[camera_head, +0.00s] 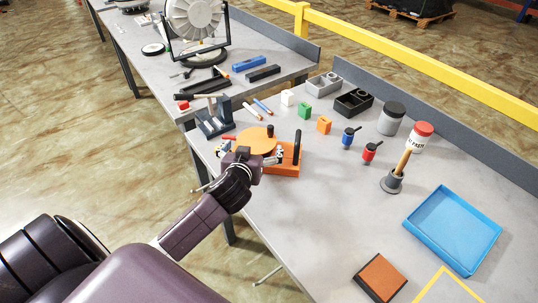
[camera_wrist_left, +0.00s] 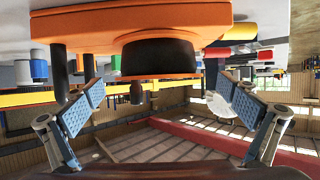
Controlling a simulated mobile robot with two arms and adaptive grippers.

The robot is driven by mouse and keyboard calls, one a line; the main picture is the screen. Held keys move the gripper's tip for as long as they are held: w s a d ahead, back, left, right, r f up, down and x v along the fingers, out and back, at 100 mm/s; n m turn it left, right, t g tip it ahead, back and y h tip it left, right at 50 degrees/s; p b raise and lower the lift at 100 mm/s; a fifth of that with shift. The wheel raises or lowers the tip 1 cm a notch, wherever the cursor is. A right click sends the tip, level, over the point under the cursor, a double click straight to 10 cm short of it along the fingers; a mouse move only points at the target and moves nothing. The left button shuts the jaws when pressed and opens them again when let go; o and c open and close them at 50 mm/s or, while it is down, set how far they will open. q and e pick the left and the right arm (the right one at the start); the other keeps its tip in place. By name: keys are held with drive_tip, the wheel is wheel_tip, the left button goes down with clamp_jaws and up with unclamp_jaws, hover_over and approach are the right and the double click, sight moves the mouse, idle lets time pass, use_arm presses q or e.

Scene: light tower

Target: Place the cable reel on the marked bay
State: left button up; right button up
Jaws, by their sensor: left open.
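An orange unit, which looks like the cable reel (camera_head: 286,160), stands on the grey workbench. It has an orange disc, a black knob and a black upright handle. My left gripper (camera_head: 252,154) is at its near side, with its fingers spread apart. In the left wrist view, the orange body of the reel (camera_wrist_left: 85,32) fills the top, with a black round hub (camera_wrist_left: 160,58) between the open blue-padded fingers (camera_wrist_left: 163,98). No grip on it shows. A yellow outline, seemingly the marked bay (camera_head: 446,272), is cut off at the lower right. My right gripper is not in view.
A blue tray (camera_head: 453,229) and a brown-topped block (camera_head: 381,275) lie near the yellow outline. The near middle of the bench is clear.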

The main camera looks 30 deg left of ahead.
sight(257, 140)
use_arm(q)
drive_tip(key=shift+w+a, duration=0.2)
drive_tip(key=shift+w, duration=0.2)
drive_tip(key=shift+p+x, duration=0.5)
drive_tip(key=shift+x, duration=1.3)
drive_tip(key=shift+d+f, duration=0.1)
drive_tip(key=shift+f, duration=0.1)
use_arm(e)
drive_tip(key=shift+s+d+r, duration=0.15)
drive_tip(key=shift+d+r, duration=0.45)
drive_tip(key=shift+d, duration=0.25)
use_arm(q)
drive_tip(key=shift+s, duration=0.1)
drive_tip(key=shift+c, duration=1.2)
drive_tip(key=c, duration=1.5)
drive_tip(key=shift+r, duration=0.2)
drive_tip(key=shift+c, duration=1.1)
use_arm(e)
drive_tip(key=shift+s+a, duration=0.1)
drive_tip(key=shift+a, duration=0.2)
use_arm(q)
drive_tip(key=shift+r, duration=0.15)
